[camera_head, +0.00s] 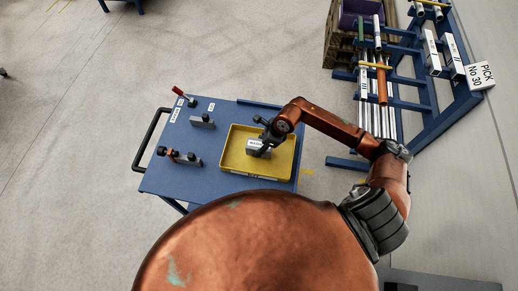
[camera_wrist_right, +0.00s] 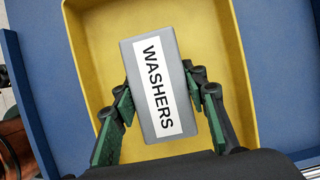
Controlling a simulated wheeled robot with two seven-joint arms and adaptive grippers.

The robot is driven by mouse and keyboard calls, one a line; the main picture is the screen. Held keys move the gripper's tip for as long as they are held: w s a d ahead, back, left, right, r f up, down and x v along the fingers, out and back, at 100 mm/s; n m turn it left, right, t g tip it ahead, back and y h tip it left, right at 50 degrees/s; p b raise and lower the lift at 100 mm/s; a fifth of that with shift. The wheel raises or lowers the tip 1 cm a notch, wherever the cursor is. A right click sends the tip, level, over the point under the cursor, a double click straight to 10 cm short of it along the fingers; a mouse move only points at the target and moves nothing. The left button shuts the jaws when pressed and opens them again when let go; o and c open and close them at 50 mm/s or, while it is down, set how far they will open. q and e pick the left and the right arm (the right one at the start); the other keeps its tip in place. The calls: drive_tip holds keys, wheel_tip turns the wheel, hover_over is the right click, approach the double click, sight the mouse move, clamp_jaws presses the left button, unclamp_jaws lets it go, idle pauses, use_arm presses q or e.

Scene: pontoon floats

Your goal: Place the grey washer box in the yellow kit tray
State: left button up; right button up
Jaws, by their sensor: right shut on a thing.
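The grey washer box (camera_wrist_right: 151,58) has a white label reading WASHERS. In the right wrist view it sits between the two green-padded fingers of my right gripper (camera_wrist_right: 160,101), which is shut on it. The yellow kit tray (camera_wrist_right: 92,37) lies behind and around the box in that view. In the head view the tray (camera_head: 228,157) is on the right part of a blue cart, and the box (camera_head: 252,148) is over its floor. My right gripper (camera_head: 266,146) is there too. I cannot tell whether the box touches the tray floor. My left gripper is not in view.
The blue cart top (camera_head: 205,175) has a handle (camera_head: 147,140) at its left. Small grey blocks (camera_head: 202,122) and a red-handled item (camera_head: 181,94) stand left of the tray. A blue rack (camera_head: 432,100) with pipes stands at the upper right. Open floor lies left of the cart.

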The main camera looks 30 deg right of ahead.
drive_tip(key=shift+f, duration=1.05)
drive_tip(key=shift+a, duration=0.1)
drive_tip(key=o, duration=1.5)
drive_tip(key=shift+f, duration=0.1)
drive_tip(key=shift+c, duration=0.2)
drive_tip(key=shift+r, duration=0.2)
drive_tip(key=b+v, duration=0.1)
drive_tip(key=v, duration=1)
drive_tip(key=shift+s+d+r, duration=0.15)
drive_tip(key=shift+d+r, duration=0.15)
drive_tip(key=shift+f, duration=0.1)
